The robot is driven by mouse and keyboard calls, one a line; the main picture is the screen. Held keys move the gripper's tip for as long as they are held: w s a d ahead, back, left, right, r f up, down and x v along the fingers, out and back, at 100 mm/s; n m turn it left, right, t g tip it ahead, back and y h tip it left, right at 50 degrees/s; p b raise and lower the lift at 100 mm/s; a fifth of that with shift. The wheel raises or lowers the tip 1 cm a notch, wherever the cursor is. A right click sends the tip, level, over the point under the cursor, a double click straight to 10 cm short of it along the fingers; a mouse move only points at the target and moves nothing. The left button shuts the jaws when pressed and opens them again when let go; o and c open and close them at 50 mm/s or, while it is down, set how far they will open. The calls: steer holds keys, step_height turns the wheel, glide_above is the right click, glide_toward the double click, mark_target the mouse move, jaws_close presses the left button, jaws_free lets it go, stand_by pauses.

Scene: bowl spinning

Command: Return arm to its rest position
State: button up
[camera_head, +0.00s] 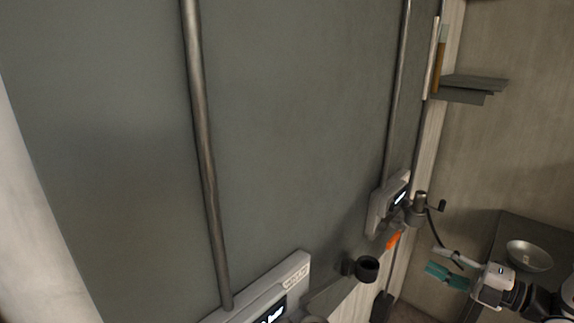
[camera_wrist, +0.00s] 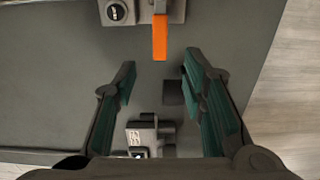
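My gripper (camera_head: 441,268) shows at the lower right of the head view, with teal pads on its fingers. It also shows in the wrist view (camera_wrist: 159,64), where the two fingers stand wide apart with nothing between their pads. The gripper is open and empty. An orange tab (camera_wrist: 160,38) lies beyond the fingertips in the wrist view. In the head view the orange tab (camera_head: 393,239) is left of and above my gripper, apart from it. My arm runs off the right edge of the head view.
A large grey panel (camera_head: 290,110) with upright metal rods (camera_head: 201,120) fills most of the head view. A metal bowl (camera_head: 529,256) sits on a dark surface (camera_head: 491,234) close to my arm. A black round knob (camera_head: 367,269) juts out left of my gripper. A small shelf (camera_head: 470,84) is above.

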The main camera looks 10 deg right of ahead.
steer(key=s+a+r+n+g+h, duration=0.1)
steer(key=s+a+r+n+g, duration=0.2)
steer(key=a+n, duration=0.4)
steer(key=s+a+r+n+g, duration=0.1)
steer(key=a+r+n+g, duration=0.35)
steer(key=a+n, duration=0.3)
steer(key=s+a+r+n+g+h, duration=0.1)
steer(key=s+a+r+n+g, duration=0.2)
steer(key=a+n+g, duration=0.4)
steer(key=s+a+r+n+t+h, duration=0.1)
steer(key=s+r+n+t+h, duration=0.2)
steer(key=n, duration=0.9)
steer(key=s+a+r+n+t+h, duration=0.1)
steer(key=s+r+n+t+h, duration=0.2)
steer(key=s+r+n+h, duration=0.2)
steer(key=s+n+h, duration=0.1)
steer(key=s+n, duration=0.2)
steer(key=n, duration=0.4)
steer(key=shift+s+a+r+n, duration=0.15)
steer(key=shift+a+r+n, duration=0.05)
steer(key=shift+n, duration=0.15)
